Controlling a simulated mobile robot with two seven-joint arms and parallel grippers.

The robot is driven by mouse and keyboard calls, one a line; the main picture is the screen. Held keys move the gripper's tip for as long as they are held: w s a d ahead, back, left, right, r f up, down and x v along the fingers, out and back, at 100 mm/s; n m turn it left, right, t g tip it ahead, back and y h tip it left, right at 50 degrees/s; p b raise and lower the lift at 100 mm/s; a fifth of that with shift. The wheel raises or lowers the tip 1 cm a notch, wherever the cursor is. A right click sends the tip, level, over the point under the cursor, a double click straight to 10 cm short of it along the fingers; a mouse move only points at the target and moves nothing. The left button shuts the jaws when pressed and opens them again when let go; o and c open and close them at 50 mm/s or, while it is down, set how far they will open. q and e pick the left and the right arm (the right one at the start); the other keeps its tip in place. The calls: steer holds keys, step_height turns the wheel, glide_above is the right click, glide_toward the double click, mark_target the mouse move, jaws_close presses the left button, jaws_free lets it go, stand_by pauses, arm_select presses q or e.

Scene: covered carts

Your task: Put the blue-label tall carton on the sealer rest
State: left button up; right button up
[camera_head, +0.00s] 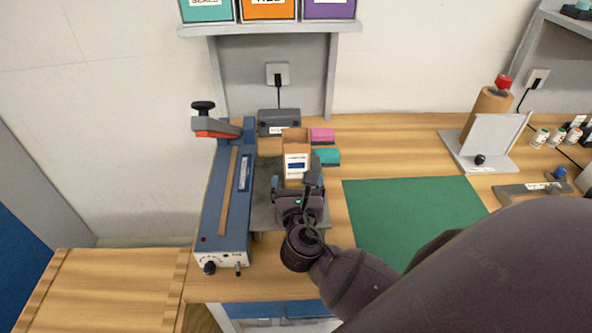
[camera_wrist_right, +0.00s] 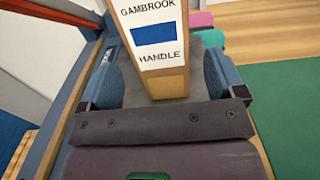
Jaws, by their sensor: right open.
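The blue-label tall carton (camera_head: 297,163) is tan with a white front label and a blue patch. It appears upright on the grey sealer rest (camera_head: 262,208), beside the blue sealer (camera_head: 213,220). My right gripper (camera_head: 296,181) is open, with one finger on each side of the carton's lower part. In the right wrist view the carton (camera_wrist_right: 162,75) stands between the spread fingers (camera_wrist_right: 163,82), with a visible gap on each side. The carton's base is partly hidden by the gripper. My left gripper is not in view.
Pink (camera_head: 322,135) and teal (camera_head: 327,156) blocks lie just right of the carton. A grey device (camera_head: 279,121) sits behind it. A green mat (camera_head: 410,215) lies clear to the right. A shelf with bins (camera_head: 268,30) hangs above. A grey stand (camera_head: 484,142) is at far right.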

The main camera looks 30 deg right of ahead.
steer(key=v, duration=0.6)
steer(key=shift+s+a, duration=0.1)
stand_by(0.5)
